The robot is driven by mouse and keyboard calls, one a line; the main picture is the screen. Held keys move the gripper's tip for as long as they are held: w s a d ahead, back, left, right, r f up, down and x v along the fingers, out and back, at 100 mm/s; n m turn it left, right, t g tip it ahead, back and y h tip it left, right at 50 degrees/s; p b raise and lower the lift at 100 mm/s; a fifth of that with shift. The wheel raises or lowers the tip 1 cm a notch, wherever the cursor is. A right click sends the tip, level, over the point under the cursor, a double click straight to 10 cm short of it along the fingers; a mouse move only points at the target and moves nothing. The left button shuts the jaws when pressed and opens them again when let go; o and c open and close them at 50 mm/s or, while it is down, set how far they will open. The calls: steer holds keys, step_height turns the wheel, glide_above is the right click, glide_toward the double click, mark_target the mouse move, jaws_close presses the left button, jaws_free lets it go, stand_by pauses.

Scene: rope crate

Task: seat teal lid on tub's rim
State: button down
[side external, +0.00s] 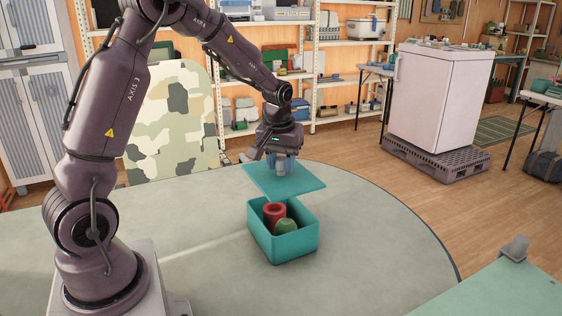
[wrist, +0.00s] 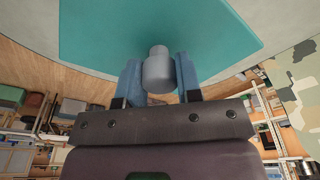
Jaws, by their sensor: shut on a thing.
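The teal lid (side external: 285,181) is a flat square plate hanging above the tub, roughly level and apart from its rim. It also shows in the wrist view (wrist: 100,35). The open teal tub (side external: 284,246) stands on the round table. It holds a red round thing (side external: 273,212) and a green round thing (side external: 286,226). My gripper (side external: 283,163) is shut on the lid's grey knob (wrist: 158,72), with one blue finger on each side of it. The lid's far edge lies over the back of the tub in the side view.
The round grey-green table (side external: 190,265) has free room around the tub. A second table corner (side external: 500,290) with a small grey item (side external: 515,248) is at the lower right. A camouflage-patterned panel (side external: 170,115) stands behind the table. Shelves and a white cabinet (side external: 440,95) are farther back.

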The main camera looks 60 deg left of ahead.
mark_target(281, 175)
steer(key=shift+f, duration=0.1)
steer(key=shift+f, duration=2.4)
steer(key=shift+f, duration=0.15)
steer(key=shift+f, duration=1.55)
steer(key=shift+f, duration=0.7)
steer(key=c, duration=0.7)
jaws_free()
